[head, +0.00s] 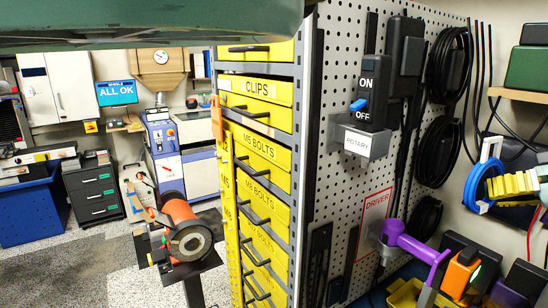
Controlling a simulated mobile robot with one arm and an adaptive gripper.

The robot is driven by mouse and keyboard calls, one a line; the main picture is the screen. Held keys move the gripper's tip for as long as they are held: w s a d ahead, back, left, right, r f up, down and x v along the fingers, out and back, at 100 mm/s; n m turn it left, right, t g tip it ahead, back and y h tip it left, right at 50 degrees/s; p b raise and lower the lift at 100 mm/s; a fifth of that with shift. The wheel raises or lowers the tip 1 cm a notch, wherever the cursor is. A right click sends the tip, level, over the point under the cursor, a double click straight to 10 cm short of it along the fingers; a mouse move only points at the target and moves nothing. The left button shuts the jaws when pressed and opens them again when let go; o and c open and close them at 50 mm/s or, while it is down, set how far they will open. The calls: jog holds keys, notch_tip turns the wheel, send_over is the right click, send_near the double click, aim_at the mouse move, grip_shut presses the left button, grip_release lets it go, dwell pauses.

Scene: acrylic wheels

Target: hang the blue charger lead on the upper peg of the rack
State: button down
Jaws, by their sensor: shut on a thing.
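A blue charger lead (469,188), coiled in a loop with a pale white-blue part at its top, is at the right side of the head view. My gripper (512,184), with yellow ribbed fingers, reaches in from the right edge and is shut on the lead's right side. The lead appears held in the air, in front of the wall. Black coiled leads hang one above another left of it: an upper coil (449,66), a middle coil (437,152) and a lower coil (426,216). I cannot clearly make out the rack's pegs.
A pegboard (340,60) carries a black on/off switch (368,92). Below the lead are a purple tool (410,243) and an orange tool (460,272). A wooden shelf (520,96) with a green box (527,68) is above. Yellow drawers (258,145) stand left.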

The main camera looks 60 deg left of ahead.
jog(key=shift+d+b, duration=0.4)
jog(key=shift+d, duration=1.4)
dwell(0.4)
